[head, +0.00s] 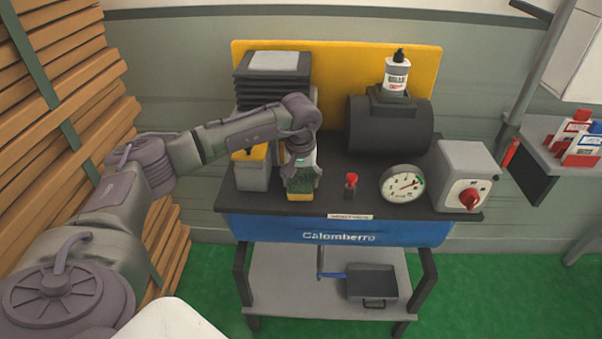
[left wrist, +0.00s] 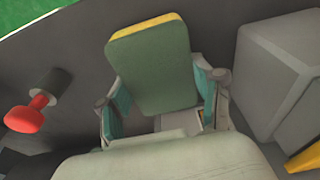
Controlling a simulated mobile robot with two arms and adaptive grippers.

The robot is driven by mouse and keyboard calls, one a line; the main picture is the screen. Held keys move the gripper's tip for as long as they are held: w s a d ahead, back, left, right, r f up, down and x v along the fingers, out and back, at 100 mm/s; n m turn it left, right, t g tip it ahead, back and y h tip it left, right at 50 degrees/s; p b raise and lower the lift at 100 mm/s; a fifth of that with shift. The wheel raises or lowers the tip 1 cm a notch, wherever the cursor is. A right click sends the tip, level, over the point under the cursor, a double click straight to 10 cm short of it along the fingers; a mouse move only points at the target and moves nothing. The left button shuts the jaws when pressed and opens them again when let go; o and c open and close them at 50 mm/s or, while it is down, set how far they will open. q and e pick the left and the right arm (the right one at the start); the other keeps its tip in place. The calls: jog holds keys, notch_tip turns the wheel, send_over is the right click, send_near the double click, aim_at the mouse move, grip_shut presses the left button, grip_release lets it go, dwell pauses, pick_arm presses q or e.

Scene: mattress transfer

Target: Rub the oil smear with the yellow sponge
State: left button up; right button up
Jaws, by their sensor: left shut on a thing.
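The sponge (head: 300,196) has a green scouring side and a yellow layer. My left gripper (head: 302,174) is shut on it, over the front left part of the dark worktop (head: 335,203). In the left wrist view the sponge (left wrist: 150,65) sits between the two teal finger pads of the gripper (left wrist: 160,97), with its green face toward the camera and a yellow edge at the far end. I cannot tell whether the sponge touches the worktop. No oil smear can be made out; the sponge and gripper hide part of the surface. My right gripper is not in view.
A grey box (head: 253,176) stands close left of the sponge. To the right are a red-knobbed lever (head: 351,185), a round gauge (head: 402,184) and a switch box (head: 462,176). A black cylinder (head: 388,128) with a bottle (head: 397,72) on top stands behind.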

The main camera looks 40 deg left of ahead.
aim_at(299, 207)
pick_arm(q)
jog(key=shift+s+d+f, duration=0.1)
jog(key=shift+s+d, duration=0.25)
jog(key=shift+s, duration=0.3)
jog(key=shift+s+d, duration=0.35)
jog(key=shift+s, duration=0.25)
jog(key=shift+s+d+f+p, duration=0.2)
jog(key=shift+s+d, duration=0.35)
jog(key=shift+s, duration=0.3)
jog(key=shift+s+d+f+p, duration=0.1)
jog(key=shift+s+d+p, duration=0.1)
jog(key=shift+s+d, duration=0.45)
jog(key=shift+s+a, duration=0.15)
jog(key=shift+r+p, duration=1.65)
jog(key=shift+r, duration=1.45)
notch_tip(299, 207, up, 3)
jog(key=shift+p, duration=0.75)
